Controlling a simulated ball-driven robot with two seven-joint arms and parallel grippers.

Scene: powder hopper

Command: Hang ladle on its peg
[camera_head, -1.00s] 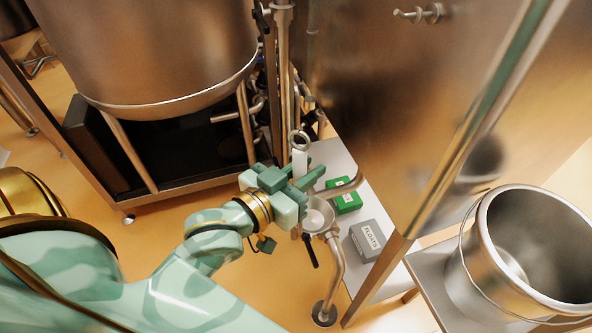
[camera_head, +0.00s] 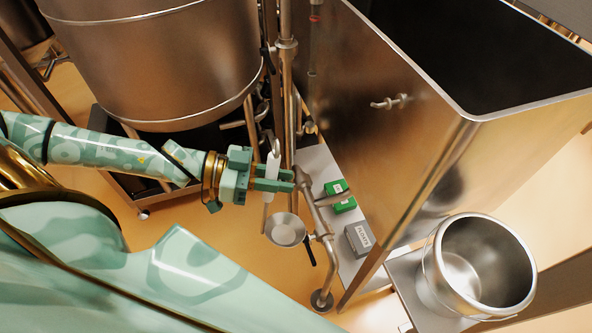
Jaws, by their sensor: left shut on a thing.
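The ladle hangs upright from my left gripper (camera_head: 280,179), which is shut on its white handle (camera_head: 272,164). A loop shows at the handle's top, and the round metal bowl (camera_head: 286,230) is below the fingers. A metal peg (camera_head: 391,102) sticks out of the steel hopper's side wall, to the right of and higher in the picture than my left gripper. The ladle is clear of the peg. My right gripper is not in view.
The open hopper (camera_head: 400,60) fills the upper right. Vertical pipes (camera_head: 288,90) stand behind the ladle, beside a big steel vessel (camera_head: 160,60). A steel pot (camera_head: 430,275) stands at lower right.

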